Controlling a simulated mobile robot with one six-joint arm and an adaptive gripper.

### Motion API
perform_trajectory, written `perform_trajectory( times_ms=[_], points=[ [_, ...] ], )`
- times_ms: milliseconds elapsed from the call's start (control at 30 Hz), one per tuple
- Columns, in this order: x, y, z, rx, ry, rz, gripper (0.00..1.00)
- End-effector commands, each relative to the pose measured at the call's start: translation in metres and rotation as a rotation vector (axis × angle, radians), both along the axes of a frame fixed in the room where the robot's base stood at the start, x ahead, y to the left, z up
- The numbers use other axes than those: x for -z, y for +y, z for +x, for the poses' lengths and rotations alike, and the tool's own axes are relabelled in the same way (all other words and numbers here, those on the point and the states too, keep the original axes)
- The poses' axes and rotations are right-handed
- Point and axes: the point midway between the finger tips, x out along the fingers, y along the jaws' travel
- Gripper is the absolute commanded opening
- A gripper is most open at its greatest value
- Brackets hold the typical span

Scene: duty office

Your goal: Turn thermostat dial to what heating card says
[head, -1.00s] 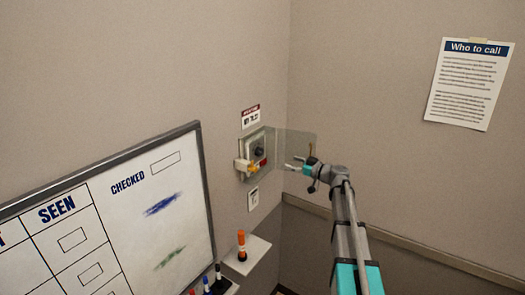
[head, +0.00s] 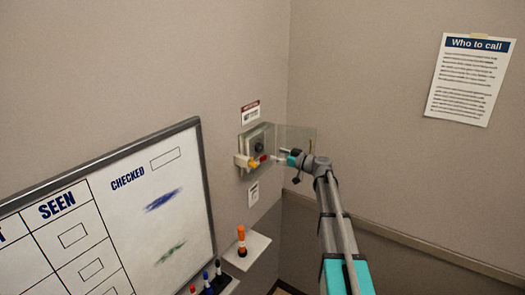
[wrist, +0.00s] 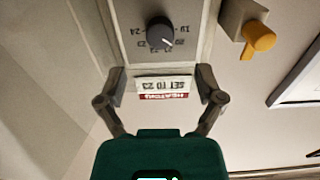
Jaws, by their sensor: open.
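The thermostat (head: 254,138) is on the left wall near the corner; its clear cover (head: 297,138) stands swung open to the right. In the wrist view, upside down, the round dark dial (wrist: 159,32) has a pale pointer mark that seems near 20. The heating card (head: 250,112) above the thermostat reads "SET TO 23" in the wrist view (wrist: 165,86). My gripper (head: 277,157) is open and empty in front of the thermostat. In the wrist view its fingers (wrist: 160,78) are spread either side of the card, short of the dial.
A yellow lever on a pale block (head: 243,162) sits at the thermostat's lower left. A small plate (head: 253,193) is below. A whiteboard (head: 110,215) is left; a notice (head: 470,80) hangs on the right wall.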

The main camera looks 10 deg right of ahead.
Motion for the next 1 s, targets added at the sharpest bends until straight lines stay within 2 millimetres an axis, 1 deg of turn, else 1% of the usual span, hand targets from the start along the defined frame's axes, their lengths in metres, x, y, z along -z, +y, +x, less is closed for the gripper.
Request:
perform_trajectory(
  times_ms=[33,200,433,633,967,1000],
  points=[
    [0.0,0.006,0.008,-0.001,0.0,0.0,0.86],
    [0.0,0.024,0.026,-0.001,0.0,0.0,0.86],
    [0.0,0.044,0.045,0.0,0.0,0.0,0.86],
    [0.0,0.052,0.052,0.001,0.0,0.0,0.86],
    [0.0,0.053,0.053,0.001,0.0,0.0,0.86],
    [0.0,0.052,0.052,0.001,0.0,0.0,0.81]
  ],
)
